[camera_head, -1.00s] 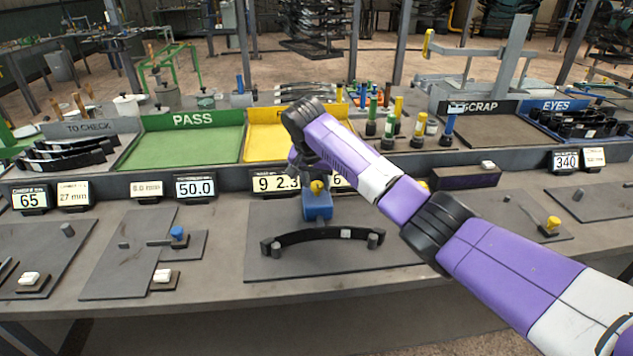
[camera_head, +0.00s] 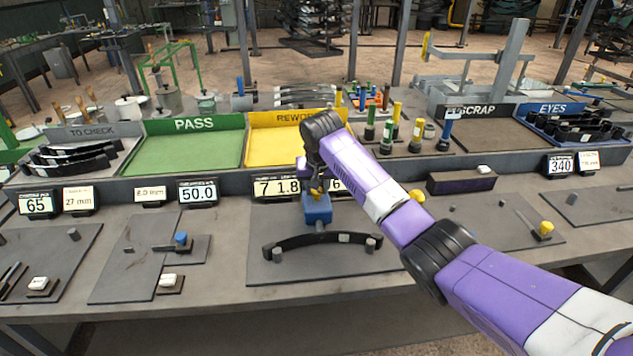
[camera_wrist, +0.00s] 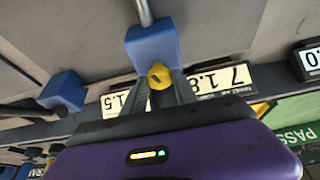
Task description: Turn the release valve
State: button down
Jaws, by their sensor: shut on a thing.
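The release valve is a small yellow knob (camera_wrist: 158,74) on a blue block (camera_wrist: 152,46) in the wrist view. In the head view the blue block (camera_head: 317,209) stands behind a dark curved leaf spring (camera_head: 320,240) on a grey plate. My gripper (camera_wrist: 163,90) is shut on the yellow knob, with a finger on each side of it. In the head view my gripper (camera_head: 317,188) comes down from above onto the block, and the knob is mostly hidden. A display (camera_head: 280,187) behind the block reads about 7 and 1.8; its right part is covered.
A green PASS tray (camera_head: 190,117) and a yellow REWORK tray (camera_head: 256,151) lie behind the displays. Colored-handled tools (camera_head: 396,120) stand to their right. Bare plate (camera_head: 300,274) shows in front of the spring.

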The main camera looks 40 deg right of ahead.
jog(key=n+y+p, duration=0.1)
jog(key=n, duration=0.1)
jog(key=shift+s+d+r+n, duration=0.1)
jog(key=shift+n, duration=0.3)
jog(key=n+y, duration=0.1)
jog(key=n, duration=0.2)
jog(key=shift+d+n+t+p, duration=0.1)
jog(key=shift+n+t+p, duration=0.2)
jog(key=shift+t, duration=0.1)
jog(key=n+y+b, duration=0.1)
jog(key=n, duration=0.1)
jog(key=n+y, duration=0.1)
jog(key=n, duration=0.1)
jog(key=shift+d+f+b, duration=0.1)
jog(key=shift+f+b, duration=0.1)
jog(key=shift+b, duration=0.2)
jog(key=shift+r+n+g+y+b, duration=0.1)
jog(key=shift+n+g+y+b, duration=0.4)
jog(key=shift+n+b, duration=0.8)
jog(key=shift+n, duration=0.4)
jog(key=c, duration=1)
grip_release()
jog(key=shift+r, duration=0.1)
